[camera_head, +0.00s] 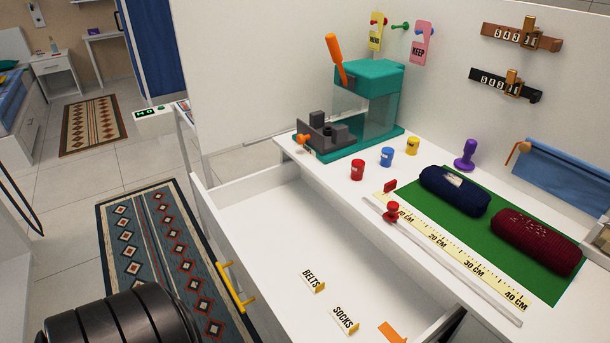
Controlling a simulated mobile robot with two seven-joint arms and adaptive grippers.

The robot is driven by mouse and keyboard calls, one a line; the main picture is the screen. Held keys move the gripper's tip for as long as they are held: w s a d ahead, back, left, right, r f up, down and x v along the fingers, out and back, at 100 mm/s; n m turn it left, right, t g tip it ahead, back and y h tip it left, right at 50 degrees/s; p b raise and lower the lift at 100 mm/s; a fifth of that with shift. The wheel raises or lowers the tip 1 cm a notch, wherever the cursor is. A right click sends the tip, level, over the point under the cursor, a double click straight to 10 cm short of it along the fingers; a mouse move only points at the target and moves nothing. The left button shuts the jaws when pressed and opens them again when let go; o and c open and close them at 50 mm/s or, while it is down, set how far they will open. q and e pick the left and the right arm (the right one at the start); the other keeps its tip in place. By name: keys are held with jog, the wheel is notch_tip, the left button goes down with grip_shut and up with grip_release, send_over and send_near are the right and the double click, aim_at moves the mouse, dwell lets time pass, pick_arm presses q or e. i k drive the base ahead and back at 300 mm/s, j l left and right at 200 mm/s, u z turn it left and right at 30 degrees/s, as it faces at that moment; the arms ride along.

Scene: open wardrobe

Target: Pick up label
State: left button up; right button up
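Several pieces could be the label. A white card reading BELTS (312,281) and one reading SOCKS (345,320) lie in the open white drawer (255,205), each with a small yellow tab at its right end. A yellow tag reading MEND (375,32) and a pink tag reading KEEP (422,43) hang on the wall pegs. Neither gripper shows in the head view. A black ribbed part, apparently of my arm, fills the lower left corner, with no fingers visible.
An orange piece (391,332) is cut off at the bottom edge. The white top holds a teal machine (372,100), small cups, a green mat (545,289) with blue and dark red knitted rolls, and a yellow ruler (455,256). The drawer has a yellow handle (236,287).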

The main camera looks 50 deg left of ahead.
aim_at(348, 326)
jog(key=u, duration=1)
